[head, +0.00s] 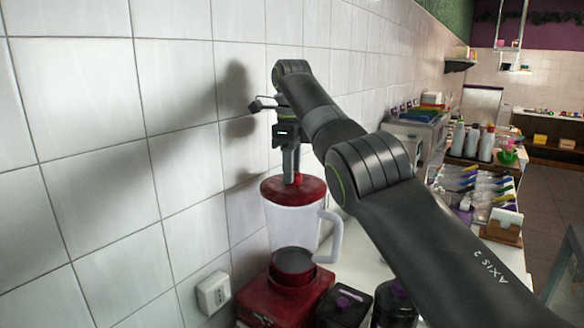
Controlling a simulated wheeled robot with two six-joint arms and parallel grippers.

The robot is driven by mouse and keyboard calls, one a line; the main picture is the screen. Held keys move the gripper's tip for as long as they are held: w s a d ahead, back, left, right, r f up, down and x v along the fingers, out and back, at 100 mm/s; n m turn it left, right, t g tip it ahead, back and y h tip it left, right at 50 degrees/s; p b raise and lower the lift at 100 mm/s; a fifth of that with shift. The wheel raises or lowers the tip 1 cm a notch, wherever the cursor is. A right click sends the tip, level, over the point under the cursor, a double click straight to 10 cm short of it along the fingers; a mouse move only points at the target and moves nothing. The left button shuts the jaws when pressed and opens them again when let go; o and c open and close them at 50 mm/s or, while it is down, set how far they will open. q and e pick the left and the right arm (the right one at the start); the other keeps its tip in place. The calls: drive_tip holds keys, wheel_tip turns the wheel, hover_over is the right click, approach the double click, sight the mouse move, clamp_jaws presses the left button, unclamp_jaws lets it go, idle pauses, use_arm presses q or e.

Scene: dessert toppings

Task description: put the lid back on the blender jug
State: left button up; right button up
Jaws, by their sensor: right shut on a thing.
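The blender jug (290,228) is clear, with a pale handle on its right side, and stands upright on the red blender base (284,295). The round red lid (277,191) is at the jug's top rim and looks level. I cannot tell from this angle whether it is fully seated or just above the rim. My right gripper (292,176) points down from above and is shut on the lid's small red knob. The fingers partly hide the knob. My left gripper is not in view.
A white tiled wall with a socket (213,293) is close on the left. Dark containers (345,306) stand right of the base. Several bottles (471,142) and a topping rack (484,188) stand farther along the counter. My right arm covers much of the counter.

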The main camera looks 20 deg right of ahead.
drive_tip(key=o, duration=1.6)
drive_tip(key=shift+c, duration=0.2)
drive_tip(key=shift+r+p, duration=3.5)
drive_tip(key=shift+r, duration=0.05)
drive_tip(key=shift+c, duration=0.3)
clamp_jaws()
